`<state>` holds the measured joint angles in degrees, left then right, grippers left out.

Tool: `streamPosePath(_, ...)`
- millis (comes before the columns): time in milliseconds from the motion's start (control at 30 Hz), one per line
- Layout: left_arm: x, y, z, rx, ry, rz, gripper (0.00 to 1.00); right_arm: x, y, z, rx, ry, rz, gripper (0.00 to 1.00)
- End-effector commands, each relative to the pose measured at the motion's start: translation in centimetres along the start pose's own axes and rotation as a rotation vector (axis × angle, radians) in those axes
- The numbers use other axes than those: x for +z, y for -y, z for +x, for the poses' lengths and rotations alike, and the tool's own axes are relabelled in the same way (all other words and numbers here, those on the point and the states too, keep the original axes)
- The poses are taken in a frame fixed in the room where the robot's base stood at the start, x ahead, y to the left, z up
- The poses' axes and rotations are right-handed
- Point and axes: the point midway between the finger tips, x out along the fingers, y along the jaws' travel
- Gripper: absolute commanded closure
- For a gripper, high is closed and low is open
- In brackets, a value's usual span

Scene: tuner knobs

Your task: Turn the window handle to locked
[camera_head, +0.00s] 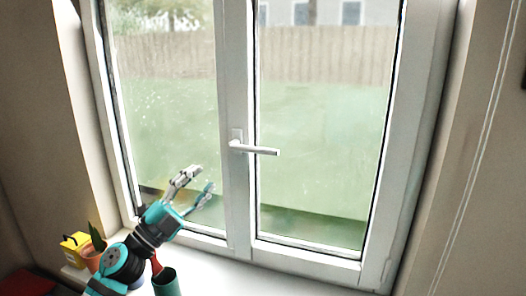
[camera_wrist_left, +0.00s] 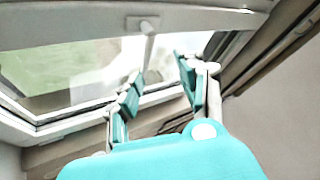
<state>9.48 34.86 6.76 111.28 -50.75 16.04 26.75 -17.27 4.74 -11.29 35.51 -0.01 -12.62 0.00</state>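The white window handle (camera_head: 262,150) is on the middle post of the window in the head view. Its lever points right, nearly level, tilted slightly down. My left gripper (camera_head: 203,181) is open and empty, below and to the left of the handle, apart from it. In the left wrist view the two fingers (camera_wrist_left: 158,95) stand apart with nothing between them. A pale handle-like part (camera_wrist_left: 149,38) shows beyond them at the top. My right gripper is not in view.
The white window frame (camera_head: 235,75) surrounds two glass panes. On the sill (camera_head: 215,277) stand a dark green cup (camera_head: 167,284), a potted plant (camera_head: 94,256) and a yellow box (camera_head: 73,247) at the left. The space right of my gripper before the window is clear.

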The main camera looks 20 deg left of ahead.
Motion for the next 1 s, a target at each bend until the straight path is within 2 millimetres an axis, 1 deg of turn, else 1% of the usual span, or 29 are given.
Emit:
streamPosePath(33,-0.3,1.2,0.9,0.051,-0.086,0.082,0.61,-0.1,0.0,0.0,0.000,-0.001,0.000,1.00)
streamPosePath(100,-0.7,1.9,1.4,0.142,-0.182,0.172,0.61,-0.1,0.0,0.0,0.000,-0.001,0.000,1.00)
streamPosePath(200,-0.4,2.5,1.4,0.264,-0.263,0.262,0.61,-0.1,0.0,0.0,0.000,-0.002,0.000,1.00)
streamPosePath(300,0.1,2.8,1.0,0.353,-0.301,0.314,0.61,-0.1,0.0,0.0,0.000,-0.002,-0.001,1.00)
streamPosePath(400,0.4,2.8,0.9,0.400,-0.317,0.336,0.61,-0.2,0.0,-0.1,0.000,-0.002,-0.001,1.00)
streamPosePath(467,0.3,2.7,1.1,0.410,-0.320,0.338,0.61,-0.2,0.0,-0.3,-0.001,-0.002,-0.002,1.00)
streamPosePath(533,0.2,2.5,1.8,0.413,-0.321,0.339,0.61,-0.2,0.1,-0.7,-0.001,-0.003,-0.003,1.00)
streamPosePath(667,-0.6,1.7,3.8,0.410,-0.325,0.337,0.61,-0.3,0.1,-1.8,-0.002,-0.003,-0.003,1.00)
streamPosePath(1000,-2.3,-1.6,10.4,0.408,-0.324,0.333,0.61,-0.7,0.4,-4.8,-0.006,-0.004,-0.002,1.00)
